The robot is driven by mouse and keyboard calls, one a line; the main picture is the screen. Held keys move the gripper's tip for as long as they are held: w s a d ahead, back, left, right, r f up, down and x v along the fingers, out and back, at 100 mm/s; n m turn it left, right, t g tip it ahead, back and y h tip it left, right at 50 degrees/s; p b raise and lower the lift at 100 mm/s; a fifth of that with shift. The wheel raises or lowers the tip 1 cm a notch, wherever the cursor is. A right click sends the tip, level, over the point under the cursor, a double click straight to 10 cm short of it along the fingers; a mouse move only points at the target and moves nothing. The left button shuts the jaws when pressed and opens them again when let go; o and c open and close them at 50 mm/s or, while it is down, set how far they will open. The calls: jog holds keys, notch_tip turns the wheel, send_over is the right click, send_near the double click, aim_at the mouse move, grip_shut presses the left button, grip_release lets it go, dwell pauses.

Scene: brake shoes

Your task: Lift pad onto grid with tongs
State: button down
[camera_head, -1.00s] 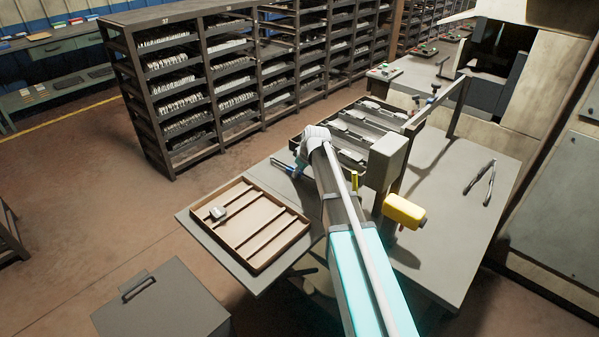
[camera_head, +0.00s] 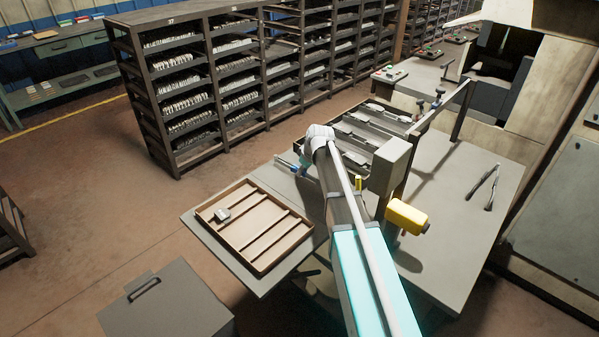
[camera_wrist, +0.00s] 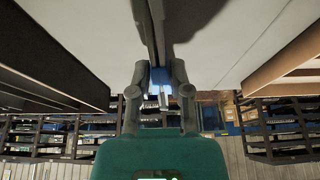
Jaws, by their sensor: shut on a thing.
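My gripper (camera_wrist: 160,78) is shut on a long dark tool (camera_wrist: 148,22) with a blue part between the fingers; I cannot tell whether this is a pair of tongs. In the head view my gripper (camera_head: 300,167) is largely hidden by my arm, with a blue end showing to its left, between the brown tray and the dark tray. A small grey pad (camera_head: 222,214) lies at the upper left of the brown slatted tray (camera_head: 262,268). An open V-shaped tong-like tool (camera_head: 486,187) lies on the grey table at the right.
A dark compartment tray (camera_head: 350,170) with several light pads lies behind my arm. A grey post box (camera_head: 390,165) and a yellow block (camera_head: 407,217) stand close to my arm's right. A tall rack (camera_head: 165,90) stands behind.

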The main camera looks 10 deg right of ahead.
jog(key=shift+r+p, duration=3.75)
jog(key=shift+r, duration=0.35)
jog(key=shift+c, duration=1.7)
grip_release()
jog(key=shift+r, duration=0.1)
notch_tip(320, 180, up, 17)
jog(key=p, duration=1.7)
jog(key=shift+f, duration=0.2)
